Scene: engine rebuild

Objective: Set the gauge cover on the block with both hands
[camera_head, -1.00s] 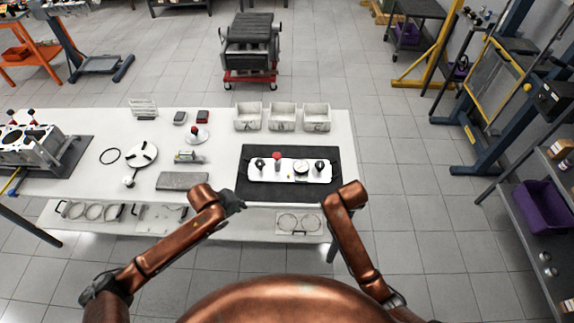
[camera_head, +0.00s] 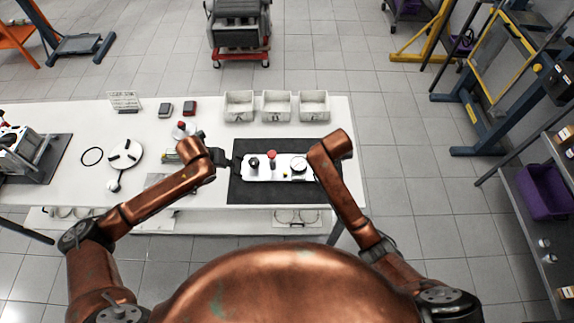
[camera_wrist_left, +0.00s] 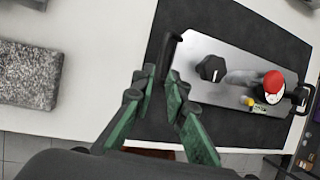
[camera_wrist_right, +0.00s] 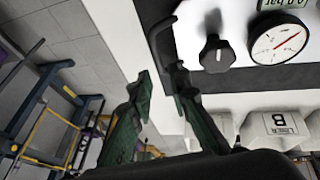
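The gauge cover (camera_head: 285,168) is a pale plate with dark knobs, a red button and a round gauge, lying on a black mat (camera_head: 240,194). It has a black handle at each end. My left gripper (camera_head: 234,161) is at its left end; in the left wrist view the open fingers (camera_wrist_left: 159,76) point at the left handle (camera_wrist_left: 169,56), which lies just beyond the tips. In the right wrist view my right gripper (camera_wrist_right: 162,74) is open close to the other handle (camera_wrist_right: 162,42). My arm hides it in the head view. The engine block (camera_head: 22,152) is at the far left, partly cut off.
Three white bins (camera_head: 277,105) stand behind the mat. A round white part (camera_head: 125,154), a black ring (camera_head: 92,156) and a grey slab (camera_wrist_left: 27,75) lie left of the cover. The white table (camera_head: 68,115) has clear patches between them.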

